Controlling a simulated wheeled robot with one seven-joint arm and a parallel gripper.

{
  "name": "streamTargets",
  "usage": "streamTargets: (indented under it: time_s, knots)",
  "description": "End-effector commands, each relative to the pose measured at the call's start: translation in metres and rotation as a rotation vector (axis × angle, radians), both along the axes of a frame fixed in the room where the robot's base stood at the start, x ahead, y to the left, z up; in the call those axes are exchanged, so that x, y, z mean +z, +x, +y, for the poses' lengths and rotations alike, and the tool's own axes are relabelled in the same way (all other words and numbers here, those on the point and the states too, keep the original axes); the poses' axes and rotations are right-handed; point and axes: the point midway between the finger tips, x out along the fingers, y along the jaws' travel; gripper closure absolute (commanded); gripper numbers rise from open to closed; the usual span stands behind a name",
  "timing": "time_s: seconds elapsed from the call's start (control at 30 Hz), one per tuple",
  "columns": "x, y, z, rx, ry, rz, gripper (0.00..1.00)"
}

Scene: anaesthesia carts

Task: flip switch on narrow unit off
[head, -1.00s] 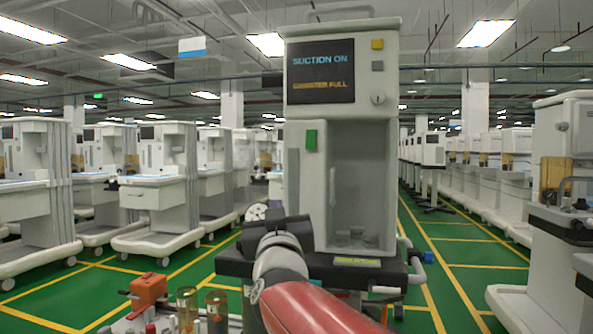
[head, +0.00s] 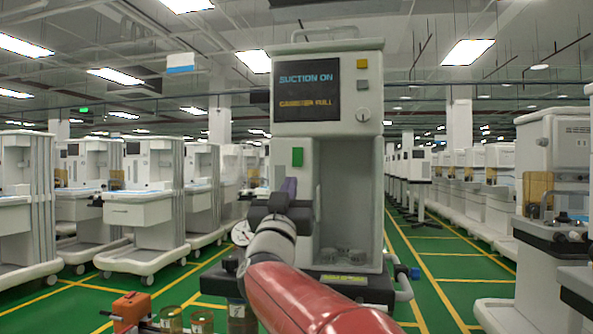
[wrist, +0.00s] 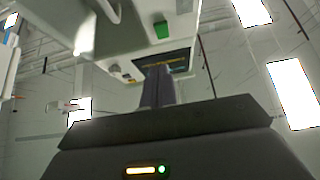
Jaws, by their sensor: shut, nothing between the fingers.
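The narrow unit (head: 349,215) is a tall pale cabinet straight ahead in the head view. Its dark screen (head: 308,93) reads "SUCTION ON" and "CANISTER FULL". A green switch (head: 298,157) sits on its front, below the screen at the left. It also shows in the wrist view (wrist: 162,31). My gripper (head: 288,187) is shut and empty, its purple-grey fingers pointing up a little below the switch in the head view. In the wrist view the shut fingers (wrist: 158,86) overlap the screen, apart from the switch in the picture; the depth gap cannot be told.
A yellow button (head: 362,64), a grey button and a round knob (head: 363,115) are right of the screen. An orange box (head: 131,309) and jars stand at lower left. Rows of carts flank green floor.

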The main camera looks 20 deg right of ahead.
Motion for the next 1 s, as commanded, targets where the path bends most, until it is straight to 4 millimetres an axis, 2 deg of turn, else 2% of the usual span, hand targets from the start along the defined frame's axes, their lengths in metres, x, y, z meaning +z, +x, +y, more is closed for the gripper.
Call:
streamTargets:
  time_s: [0.03,0.27,0.5,1.0]
  knots:
    - [0.010,0.009,-0.006,-0.002,0.001,0.001,1.00]
    - [0.038,0.042,-0.028,-0.001,0.000,0.001,1.00]
    - [0.031,0.068,-0.046,-0.001,0.000,0.001,1.00]
    - [0.028,0.074,-0.050,0.001,-0.002,-0.001,1.00]
